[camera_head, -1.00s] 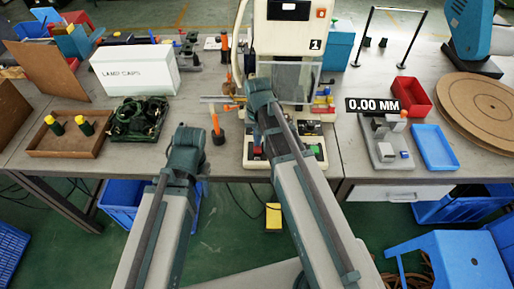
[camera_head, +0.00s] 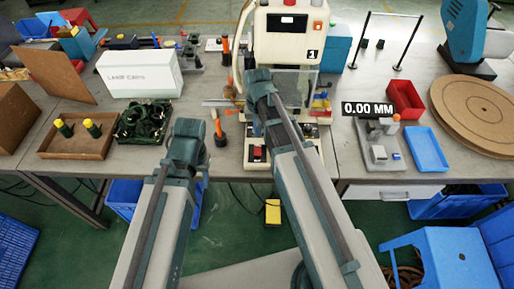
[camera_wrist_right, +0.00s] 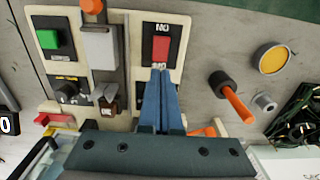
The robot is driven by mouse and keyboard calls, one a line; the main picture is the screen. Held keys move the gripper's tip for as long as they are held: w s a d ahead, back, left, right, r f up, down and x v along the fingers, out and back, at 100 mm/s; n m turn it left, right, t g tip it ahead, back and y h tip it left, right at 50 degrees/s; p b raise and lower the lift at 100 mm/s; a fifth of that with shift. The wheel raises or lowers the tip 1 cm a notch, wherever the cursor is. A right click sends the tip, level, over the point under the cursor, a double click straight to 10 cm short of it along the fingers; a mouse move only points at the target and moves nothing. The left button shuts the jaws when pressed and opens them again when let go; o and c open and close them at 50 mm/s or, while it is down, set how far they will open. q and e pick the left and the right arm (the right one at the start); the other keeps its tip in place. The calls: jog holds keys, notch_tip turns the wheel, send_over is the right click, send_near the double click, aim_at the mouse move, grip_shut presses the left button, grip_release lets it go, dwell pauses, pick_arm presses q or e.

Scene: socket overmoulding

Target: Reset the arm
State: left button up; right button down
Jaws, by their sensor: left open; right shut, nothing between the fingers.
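In the right wrist view the right gripper (camera_wrist_right: 160,85) is shut and empty. Its tips lie just below the red button (camera_wrist_right: 160,48) in the picture; I cannot tell whether they touch the panel. A green button (camera_wrist_right: 47,40) is left of them.
An orange-handled tool (camera_head: 219,128) stands near the right gripper. The lamp caps box (camera_head: 138,75), wooden tray (camera_head: 75,148) and dark green coil (camera_head: 142,122) are left. A red tray (camera_head: 403,107), blue tray (camera_head: 427,150) and round wooden board (camera_head: 480,112) are right.

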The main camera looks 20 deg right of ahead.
jog(key=s+a+n+h, duration=0.1)
jog(key=s+a+n, duration=0.6)
jog(key=s+a, duration=0.3)
jog(key=s, duration=0.4)
jog(key=shift+s+a, duration=0.15)
jog(key=shift+a, duration=0.1)
